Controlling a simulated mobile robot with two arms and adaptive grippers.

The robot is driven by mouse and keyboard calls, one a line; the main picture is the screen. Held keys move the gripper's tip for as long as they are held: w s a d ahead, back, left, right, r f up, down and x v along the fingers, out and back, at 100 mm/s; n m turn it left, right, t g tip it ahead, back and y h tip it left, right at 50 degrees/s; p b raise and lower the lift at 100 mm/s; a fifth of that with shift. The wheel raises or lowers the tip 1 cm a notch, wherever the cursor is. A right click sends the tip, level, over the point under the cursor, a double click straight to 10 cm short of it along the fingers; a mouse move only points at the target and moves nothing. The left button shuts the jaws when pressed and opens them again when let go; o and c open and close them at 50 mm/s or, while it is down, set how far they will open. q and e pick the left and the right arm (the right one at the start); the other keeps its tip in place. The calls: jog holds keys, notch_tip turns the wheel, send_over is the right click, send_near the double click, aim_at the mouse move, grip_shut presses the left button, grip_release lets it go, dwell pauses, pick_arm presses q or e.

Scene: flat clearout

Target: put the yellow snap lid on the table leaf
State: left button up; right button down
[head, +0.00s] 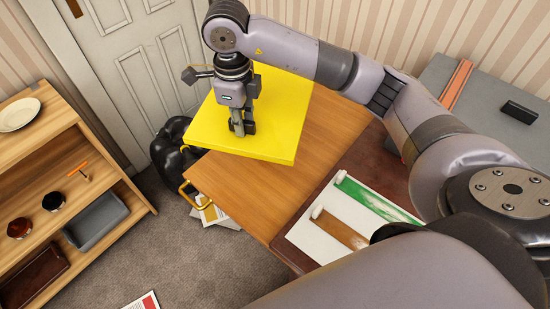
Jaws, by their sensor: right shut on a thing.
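The yellow snap lid (283,120) is a large flat yellow slab over the far left part of the table leaf (235,190), which is orange-brown wood. Its far left part reaches past the leaf's edge. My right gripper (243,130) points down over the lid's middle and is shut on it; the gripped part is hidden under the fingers. I cannot tell whether the lid touches the leaf or hangs just above it. My left gripper is not in view.
A white sheet with painted strips and rollers (335,222) lies on the dark tabletop (372,165). A wooden shelf (135,210) with dishes and trays stands at left. A black bag (172,150) and papers (212,213) lie beside the leaf. Bare leaf shows nearer me.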

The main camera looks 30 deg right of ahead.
jog(key=m, duration=0.1)
jog(key=f+m, duration=0.1)
jog(key=m, duration=0.1)
jog(key=w+m+b, duration=0.1)
jog(key=shift+w+f+m, duration=0.1)
jog(key=shift+f+m, duration=0.15)
jog(key=shift+m, duration=0.05)
jog(key=shift+f, duration=0.3)
notch_tip(320, 180, down, 19)
jog(key=shift+f, duration=0.25)
